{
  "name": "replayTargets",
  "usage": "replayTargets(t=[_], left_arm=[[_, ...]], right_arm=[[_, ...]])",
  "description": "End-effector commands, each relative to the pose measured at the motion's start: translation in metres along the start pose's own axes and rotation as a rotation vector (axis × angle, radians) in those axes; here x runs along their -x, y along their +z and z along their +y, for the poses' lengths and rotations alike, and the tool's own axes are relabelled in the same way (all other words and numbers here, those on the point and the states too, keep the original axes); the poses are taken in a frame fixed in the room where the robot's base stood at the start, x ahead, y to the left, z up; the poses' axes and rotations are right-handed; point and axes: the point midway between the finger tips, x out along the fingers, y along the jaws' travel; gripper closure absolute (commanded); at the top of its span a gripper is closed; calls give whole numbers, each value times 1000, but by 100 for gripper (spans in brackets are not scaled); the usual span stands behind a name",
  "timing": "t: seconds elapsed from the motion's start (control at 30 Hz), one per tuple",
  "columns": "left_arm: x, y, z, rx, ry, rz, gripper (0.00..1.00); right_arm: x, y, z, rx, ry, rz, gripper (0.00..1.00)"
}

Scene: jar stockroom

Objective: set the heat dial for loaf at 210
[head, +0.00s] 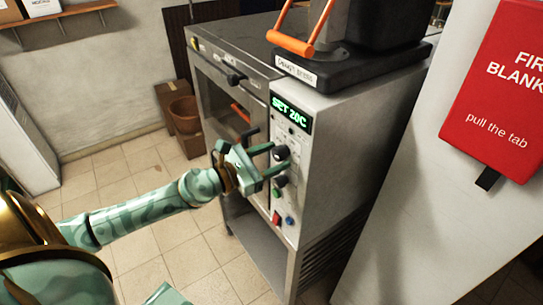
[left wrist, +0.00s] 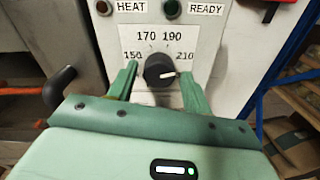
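The heat dial (left wrist: 160,70) is a round black knob on the oven's pale control panel (left wrist: 205,35). Its scale reads 150, 170, 190 and 210, and its white mark points right, toward the 210 side. In the head view the dial (head: 281,153) sits below a green display (head: 291,114) that seems to read "SET 20C". My left gripper (head: 271,159) is in front of the panel. In the left wrist view its fingers (left wrist: 158,85) stand open on either side of the dial, with a gap on the left; contact on the right is unclear. My right gripper does not show.
The oven door (head: 222,95) is to the left. A dark machine base (head: 345,68) stands on top. A red fire blanket box (head: 500,90) hangs at right.

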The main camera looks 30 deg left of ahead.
Motion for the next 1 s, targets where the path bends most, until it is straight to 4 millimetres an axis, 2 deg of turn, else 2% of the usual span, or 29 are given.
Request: replayTargets(t=[0.3, 0.47, 1.0], left_arm=[[0, 2, 1, -2, 3, -4, 44], [14, -2, 1, -1, 3, -2, 44], [117, -6, 0, 4, 7, -1, 44]], right_arm=[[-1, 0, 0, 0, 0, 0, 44], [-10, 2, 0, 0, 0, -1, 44], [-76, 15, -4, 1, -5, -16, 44]])
